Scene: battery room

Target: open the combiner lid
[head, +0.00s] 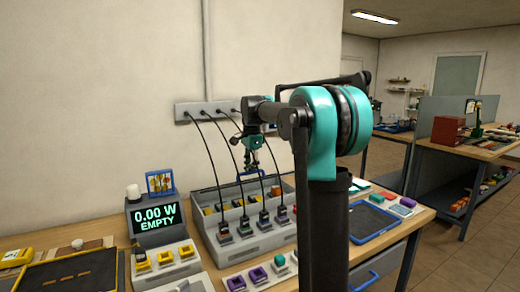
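The grey combiner box (256,240) stands on the bench against the wall. Its upper part shows an opening with orange and yellow parts inside. Contact cannot be told, and the fingers are too small to read. Several black cables run from a wall strip (212,109) down to plugs on the box front. My arm hides the box's right end.
A display (157,219) reading "0.00 W EMPTY" stands left of the box. Yellow-topped modules (166,257) and purple ones (258,275) sit in front. A blue-edged tray (367,221) lies to the right. A dark tray (75,272) lies at the left. The cables hang around my gripper.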

